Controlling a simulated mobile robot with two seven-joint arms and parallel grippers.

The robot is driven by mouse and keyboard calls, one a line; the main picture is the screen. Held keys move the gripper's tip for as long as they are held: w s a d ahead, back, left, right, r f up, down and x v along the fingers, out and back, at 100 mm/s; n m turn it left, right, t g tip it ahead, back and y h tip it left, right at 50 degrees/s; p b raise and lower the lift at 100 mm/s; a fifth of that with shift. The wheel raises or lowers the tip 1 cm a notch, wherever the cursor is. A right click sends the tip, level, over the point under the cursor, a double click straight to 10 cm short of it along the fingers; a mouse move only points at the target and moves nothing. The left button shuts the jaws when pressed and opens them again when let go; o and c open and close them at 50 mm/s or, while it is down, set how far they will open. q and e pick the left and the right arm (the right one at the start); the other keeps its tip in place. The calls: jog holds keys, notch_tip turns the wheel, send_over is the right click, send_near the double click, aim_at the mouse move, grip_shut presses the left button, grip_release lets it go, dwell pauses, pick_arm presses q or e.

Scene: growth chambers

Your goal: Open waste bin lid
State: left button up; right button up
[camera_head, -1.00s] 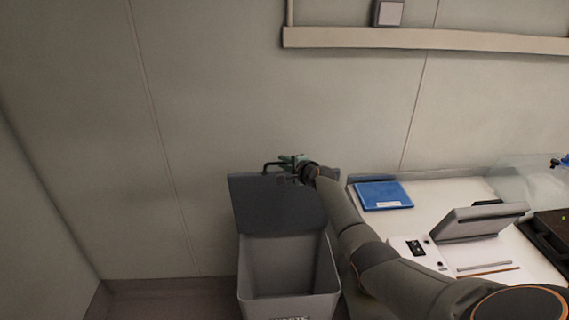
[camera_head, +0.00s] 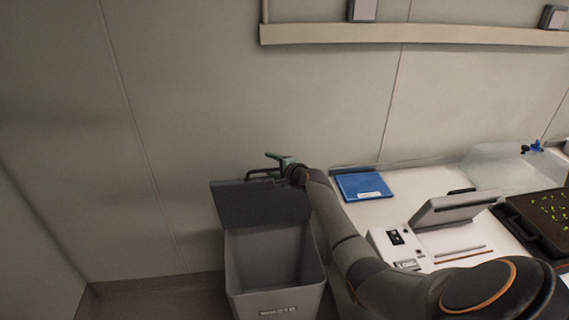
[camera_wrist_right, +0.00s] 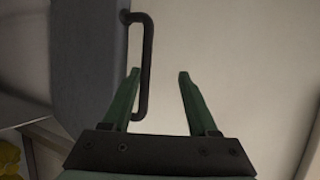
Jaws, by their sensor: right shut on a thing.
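The grey waste bin (camera_head: 272,301) stands on the floor at the lower middle of the head view, its front marked "WASTE". Its dark lid (camera_head: 258,204) is raised at the back, and the inside of the bin shows. My right gripper (camera_head: 277,163) is at the lid's top edge, by the black bar handle (camera_head: 256,172). In the right wrist view the handle (camera_wrist_right: 148,60) runs between the green fingers (camera_wrist_right: 159,74), close to the left one. My left gripper is out of view.
A white bench (camera_head: 408,205) stands right of the bin, with a blue flat item (camera_head: 363,186), a grey tilted device (camera_head: 452,206) and a dark tray of seedlings (camera_head: 540,225). The wall is close behind the bin. Floor is clear to its left.

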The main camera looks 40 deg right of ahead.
jog(key=d+v, duration=0.1)
jog(key=v, duration=0.7)
jog(key=shift+a+r+p, duration=0.3)
jog(key=shift+a+r, duration=0.05)
